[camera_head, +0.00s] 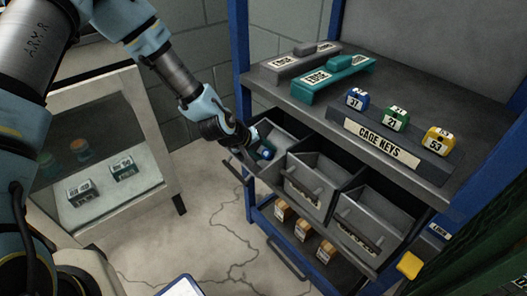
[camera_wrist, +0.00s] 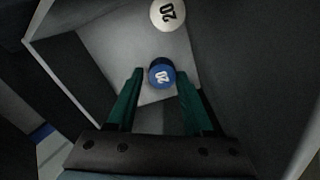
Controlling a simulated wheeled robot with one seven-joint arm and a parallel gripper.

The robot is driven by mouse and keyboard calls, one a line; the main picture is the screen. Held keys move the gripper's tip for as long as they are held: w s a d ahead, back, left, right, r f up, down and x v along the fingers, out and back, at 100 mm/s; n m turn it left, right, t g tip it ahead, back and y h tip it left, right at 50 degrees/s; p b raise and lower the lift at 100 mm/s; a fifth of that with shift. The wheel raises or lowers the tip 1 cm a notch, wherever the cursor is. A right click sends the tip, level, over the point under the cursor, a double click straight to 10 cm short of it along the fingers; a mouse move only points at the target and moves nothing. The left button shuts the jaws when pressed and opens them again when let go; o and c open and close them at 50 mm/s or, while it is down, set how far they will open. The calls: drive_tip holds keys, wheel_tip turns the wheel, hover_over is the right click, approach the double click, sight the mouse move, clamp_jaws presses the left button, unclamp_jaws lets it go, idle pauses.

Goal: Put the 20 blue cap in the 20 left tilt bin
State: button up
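The blue cap marked 20 (camera_wrist: 161,76) shows in the wrist view between and just beyond my fingertips, over the pale floor of the left tilt bin. A little blue also shows under my gripper in the head view (camera_head: 266,153). My gripper (camera_wrist: 160,72) is open; its two green fingers stand on either side of the cap with a narrow gap at each. In the head view, my gripper (camera_head: 262,143) reaches into the left tilt bin (camera_head: 288,134), which stands tilted open. A white cap marked 20 (camera_wrist: 168,13) lies deeper in the bin.
Two more grey tilt bins (camera_head: 314,184) (camera_head: 374,220) stand to the right. A glass-fronted cabinet (camera_head: 100,150) stands left.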

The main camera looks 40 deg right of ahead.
drive_tip(key=o, duration=0.4)
drive_tip(key=shift+c, duration=0.2)
drive_tip(key=shift+a+r, duration=0.1)
